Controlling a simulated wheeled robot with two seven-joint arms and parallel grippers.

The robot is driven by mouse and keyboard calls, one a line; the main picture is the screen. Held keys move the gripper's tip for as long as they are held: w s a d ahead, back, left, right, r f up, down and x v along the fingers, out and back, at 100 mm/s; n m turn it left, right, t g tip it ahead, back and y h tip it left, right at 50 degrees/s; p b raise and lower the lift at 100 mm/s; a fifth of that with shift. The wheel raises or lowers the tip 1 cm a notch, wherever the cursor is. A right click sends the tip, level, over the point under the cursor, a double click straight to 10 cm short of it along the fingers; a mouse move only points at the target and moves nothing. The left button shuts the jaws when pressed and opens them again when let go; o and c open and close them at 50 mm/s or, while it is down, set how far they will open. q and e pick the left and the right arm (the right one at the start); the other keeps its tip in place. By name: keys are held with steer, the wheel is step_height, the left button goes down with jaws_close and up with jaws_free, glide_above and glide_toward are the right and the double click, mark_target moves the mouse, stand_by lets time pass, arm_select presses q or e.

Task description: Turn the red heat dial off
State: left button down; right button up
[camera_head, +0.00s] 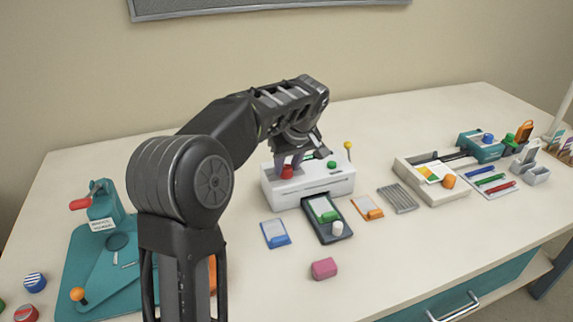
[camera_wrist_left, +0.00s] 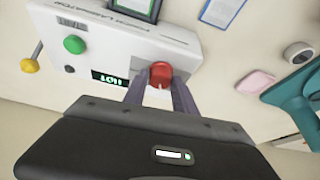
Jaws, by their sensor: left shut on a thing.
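The red heat dial (camera_head: 287,172) sits on top of the white laminator (camera_head: 312,188), at its left end in the head view. In the left wrist view the red dial (camera_wrist_left: 161,74) shows between my two fingers, with a pale pointer mark on its near side. My left gripper (camera_head: 290,163) reaches down over the laminator and is shut on the dial. In the left wrist view the gripper (camera_wrist_left: 160,85) has one finger on each side of it. A small green-lit display (camera_wrist_left: 109,78) and a green knob (camera_wrist_left: 74,44) are beside the dial on the laminator. My right gripper is not in view.
A dark tray (camera_head: 328,222) with a green-and-white pouch stands before the laminator, between blue (camera_head: 275,233) and orange (camera_head: 367,208) cards. A pink block (camera_head: 324,268) lies nearer. A yellow-tipped lever (camera_head: 348,146) rises from the laminator's right end.

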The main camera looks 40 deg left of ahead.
arm_select(q)
steer(key=n, duration=0.2)
steer(key=n+g+p, duration=0.1)
steer(key=shift+w+d+r+n+y, duration=0.1)
steer(key=shift+w+n+y, duration=0.05)
steer(key=shift+n+y, duration=0.2)
steer(key=n+g+p, duration=0.2)
steer(key=n, duration=0.2)
steer(key=shift+w, duration=0.1)
steer(key=shift+n+p, duration=0.25)
steer(key=shift+p, duration=0.05)
steer(key=c, duration=1)
jaws_free()
steer(key=shift+c, duration=0.2)
